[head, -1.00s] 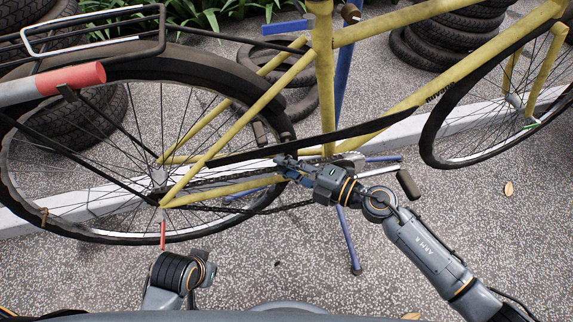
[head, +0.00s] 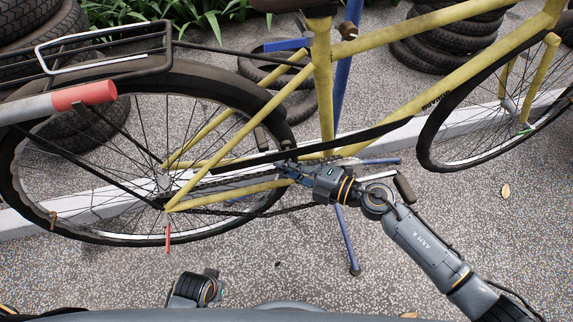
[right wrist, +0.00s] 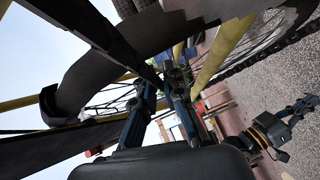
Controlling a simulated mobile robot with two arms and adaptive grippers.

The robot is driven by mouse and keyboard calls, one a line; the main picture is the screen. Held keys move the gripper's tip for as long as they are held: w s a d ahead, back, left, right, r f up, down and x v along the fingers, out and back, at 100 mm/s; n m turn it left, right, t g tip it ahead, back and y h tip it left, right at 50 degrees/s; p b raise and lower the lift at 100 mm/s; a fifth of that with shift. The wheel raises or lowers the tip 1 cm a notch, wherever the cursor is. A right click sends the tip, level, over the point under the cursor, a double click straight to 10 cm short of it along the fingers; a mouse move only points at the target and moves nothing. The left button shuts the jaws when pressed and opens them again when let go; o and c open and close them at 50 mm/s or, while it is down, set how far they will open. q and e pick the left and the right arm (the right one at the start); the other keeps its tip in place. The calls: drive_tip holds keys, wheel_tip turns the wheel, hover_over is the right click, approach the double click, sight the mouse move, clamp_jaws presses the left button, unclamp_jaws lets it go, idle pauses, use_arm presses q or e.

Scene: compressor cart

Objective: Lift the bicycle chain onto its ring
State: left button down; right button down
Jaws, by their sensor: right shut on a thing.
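A yellow bicycle (head: 240,125) stands upright across the head view. Its dark chain (head: 286,208) runs from the rear hub (head: 166,187), and its lower run hangs slack below the frame. The ring at the crank (head: 345,162) is mostly hidden behind my right gripper and the dark chain guard. My right gripper (head: 286,166) is shut on the chain just left of the crank. In the right wrist view its fingers (right wrist: 160,92) reach in among dark parts, and the held bit is hard to make out. My left gripper (right wrist: 304,106) shows at the right of that view, away from the chain.
A blue stand (head: 347,240) props the bicycle under the crank. A pedal (head: 404,188) sits close to my right wrist. A red-tipped grey bar (head: 85,94) crosses at left. Stacked tyres (head: 445,40) stand behind.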

drive_tip(key=shift+w+r, duration=0.2)
drive_tip(key=shift+r, duration=0.15)
drive_tip(key=c, duration=1.4)
unclamp_jaws()
drive_tip(key=shift+f, duration=0.1)
drive_tip(key=shift+s+d, duration=0.25)
drive_tip(key=shift+d, duration=0.25)
drive_tip(key=v, duration=1.1)
drive_tip(key=shift+s+a, duration=0.1)
